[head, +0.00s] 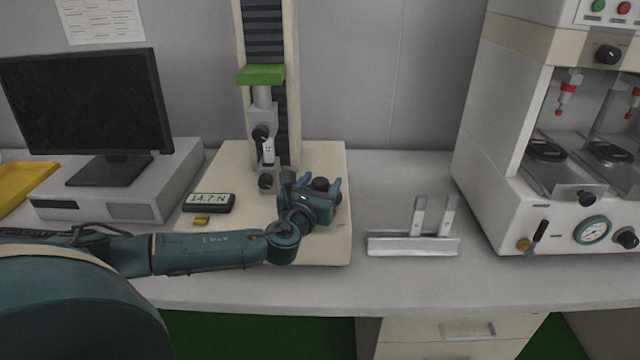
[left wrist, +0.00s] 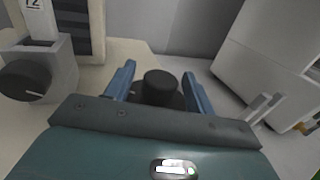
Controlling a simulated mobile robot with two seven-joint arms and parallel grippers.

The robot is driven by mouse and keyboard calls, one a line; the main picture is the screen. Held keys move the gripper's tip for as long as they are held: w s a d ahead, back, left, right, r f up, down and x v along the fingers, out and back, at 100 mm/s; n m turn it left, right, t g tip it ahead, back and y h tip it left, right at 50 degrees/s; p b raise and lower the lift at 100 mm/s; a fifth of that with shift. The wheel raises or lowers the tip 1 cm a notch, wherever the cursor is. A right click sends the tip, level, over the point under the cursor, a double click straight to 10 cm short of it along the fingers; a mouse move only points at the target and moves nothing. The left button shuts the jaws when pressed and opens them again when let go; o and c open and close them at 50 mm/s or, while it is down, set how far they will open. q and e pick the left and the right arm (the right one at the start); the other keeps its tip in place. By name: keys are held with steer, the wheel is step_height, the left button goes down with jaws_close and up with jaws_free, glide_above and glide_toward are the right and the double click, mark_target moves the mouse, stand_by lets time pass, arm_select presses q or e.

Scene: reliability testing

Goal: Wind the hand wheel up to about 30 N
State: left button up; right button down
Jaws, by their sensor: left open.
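The test stand (head: 263,130) has a striped column and a green crosshead, with grips and a white specimen marked 12 below it. The readout (head: 208,203) shows 14.7 N. The hand wheel (head: 320,184) is black and sits on the right of the stand's cream base, partly hidden by my left gripper (head: 319,181). In the left wrist view, the wheel's upright black knob (left wrist: 159,85) stands between the two blue fingers of my left gripper (left wrist: 160,76), which are open with gaps to the knob. My right gripper is not in view.
A monitor (head: 88,103) on a grey box (head: 120,200) stands at the left, beside a yellow tray (head: 20,184). A metal bracket (head: 412,245) with two upright plates lies right of the base. A large white machine (head: 500,130) stands at the right.

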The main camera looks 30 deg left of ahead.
arm_select(q)
steer(key=shift+c, duration=0.5)
steer(key=c, duration=0.8)
steer(key=shift+c, duration=0.2)
